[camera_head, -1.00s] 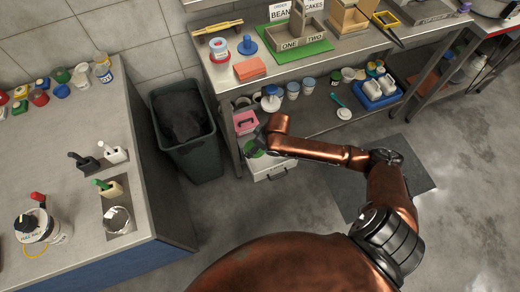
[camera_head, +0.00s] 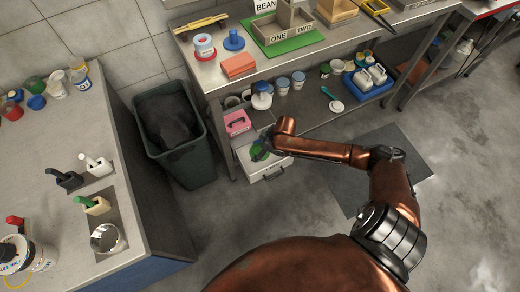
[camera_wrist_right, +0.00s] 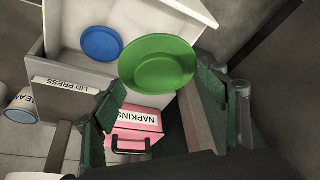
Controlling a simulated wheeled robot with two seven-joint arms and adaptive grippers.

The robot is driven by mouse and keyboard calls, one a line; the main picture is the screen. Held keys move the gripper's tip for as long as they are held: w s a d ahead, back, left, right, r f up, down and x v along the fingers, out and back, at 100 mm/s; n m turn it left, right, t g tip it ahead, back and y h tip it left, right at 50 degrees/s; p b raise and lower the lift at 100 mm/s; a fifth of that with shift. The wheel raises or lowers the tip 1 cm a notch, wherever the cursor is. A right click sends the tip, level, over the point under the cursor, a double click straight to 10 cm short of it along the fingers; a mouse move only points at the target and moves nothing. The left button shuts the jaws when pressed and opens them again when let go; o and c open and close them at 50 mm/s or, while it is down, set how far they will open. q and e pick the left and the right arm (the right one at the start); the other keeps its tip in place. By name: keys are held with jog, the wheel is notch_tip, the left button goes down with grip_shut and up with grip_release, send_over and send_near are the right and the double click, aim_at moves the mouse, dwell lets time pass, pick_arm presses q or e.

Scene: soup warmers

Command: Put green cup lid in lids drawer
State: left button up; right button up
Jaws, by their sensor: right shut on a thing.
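The green cup lid (camera_wrist_right: 157,63) is round with a raised rim. My right gripper (camera_wrist_right: 162,80) is shut on it, with one finger on each side. In the head view the green lid (camera_head: 258,153) and the right gripper (camera_head: 265,146) are over the white drawer (camera_head: 264,171) below the bench. In the wrist view the open drawer (camera_wrist_right: 180,20) is behind the lid, and a blue lid (camera_wrist_right: 101,44) lies inside it. Whether the green lid touches the drawer I cannot tell. My left gripper is not in view.
A pink napkins box (camera_wrist_right: 135,122) sits beside the drawer; it also shows in the head view (camera_head: 237,122). A dark bin (camera_head: 172,130) stands left of the bench. Cups and a blue tray (camera_head: 367,85) fill the lower shelf. The floor in front is clear.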

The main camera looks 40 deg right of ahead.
jog(key=shift+p, duration=0.35)
notch_tip(320, 180, down, 4)
jog(key=shift+f+b, duration=0.1)
jog(key=shift+b, duration=0.65)
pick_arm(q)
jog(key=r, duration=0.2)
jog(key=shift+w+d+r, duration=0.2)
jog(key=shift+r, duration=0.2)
pick_arm(e)
jog(key=shift+f, duration=0.4)
jog(key=o, duration=0.8)
